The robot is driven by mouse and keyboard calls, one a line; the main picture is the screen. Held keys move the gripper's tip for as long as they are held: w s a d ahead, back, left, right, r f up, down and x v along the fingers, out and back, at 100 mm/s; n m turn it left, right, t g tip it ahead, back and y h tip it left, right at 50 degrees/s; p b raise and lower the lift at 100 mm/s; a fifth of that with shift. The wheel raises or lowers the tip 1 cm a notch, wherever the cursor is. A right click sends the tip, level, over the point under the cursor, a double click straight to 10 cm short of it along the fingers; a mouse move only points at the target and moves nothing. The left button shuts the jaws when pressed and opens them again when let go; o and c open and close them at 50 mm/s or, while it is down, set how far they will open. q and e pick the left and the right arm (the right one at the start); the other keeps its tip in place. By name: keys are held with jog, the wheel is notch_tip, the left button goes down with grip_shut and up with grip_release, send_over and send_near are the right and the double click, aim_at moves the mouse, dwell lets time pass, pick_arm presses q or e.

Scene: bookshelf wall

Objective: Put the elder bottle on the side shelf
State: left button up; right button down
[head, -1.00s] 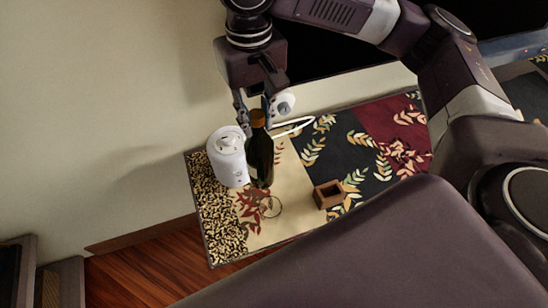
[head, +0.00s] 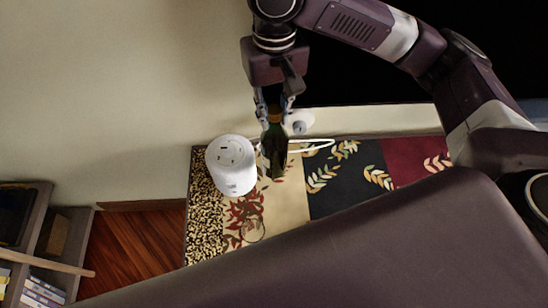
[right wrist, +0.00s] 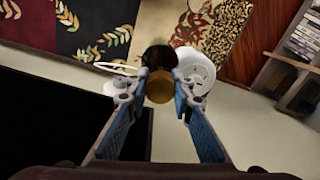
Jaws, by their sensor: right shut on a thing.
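The elder bottle (head: 275,153) is a dark green bottle with an orange-brown cap. My right gripper (head: 274,112) is shut on its neck from above, and the bottle hangs upright. In the right wrist view the cap (right wrist: 160,86) shows between the fingertips of the right gripper (right wrist: 158,92). Whether the bottle's base is clear of the leaf-patterned surface (head: 287,197) cannot be told for sure. A shelf unit (head: 32,235) with books stands at the lower left, also seen in the right wrist view (right wrist: 287,62). My left gripper is not in view.
A white cylindrical device (head: 231,168) stands close beside the bottle on its left. A small white object (head: 299,124) with a looped white cable lies behind it. Wooden floor (head: 135,250) separates the patterned surface from the shelf unit.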

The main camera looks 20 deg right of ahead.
aim_at(275, 153)
jog(key=f, duration=0.9)
jog(key=shift+d+f+p, duration=0.15)
jog(key=shift+d+p, duration=0.05)
jog(key=shift+p, duration=0.15)
jog(key=shift+f, duration=2.7)
jog(key=shift+f+p, duration=0.1)
jog(key=shift+p, duration=0.2)
jog(key=c, duration=1.7)
grip_release()
